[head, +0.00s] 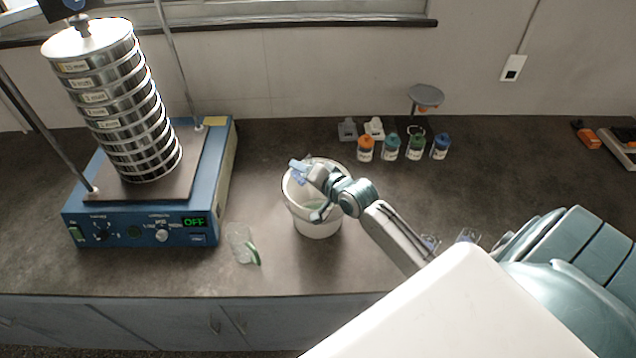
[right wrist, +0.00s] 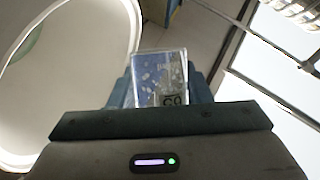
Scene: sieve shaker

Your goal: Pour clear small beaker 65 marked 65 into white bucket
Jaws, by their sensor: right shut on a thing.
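The white bucket (head: 318,229) stands upright on the dark bench, with something greenish partly visible inside. My right gripper (head: 305,174) is over the bucket's far left rim and shut on a small clear beaker (right wrist: 160,77). In the right wrist view the beaker sits between the fingers, shows bluish, and carries a dark marking that I cannot read fully. The bucket's rim and inside fill the left of that view (right wrist: 128,40). I cannot tell how far the beaker is tilted or whether it is empty. My left gripper is not in view.
A blue sieve shaker (head: 150,225) with a sieve stack (head: 125,105) stands left. A clear vessel with a green part (head: 240,243) is left of the bucket. Several capped bottles (head: 391,147) stand behind it. Small clear containers (head: 468,236) are partly hidden by my arm.

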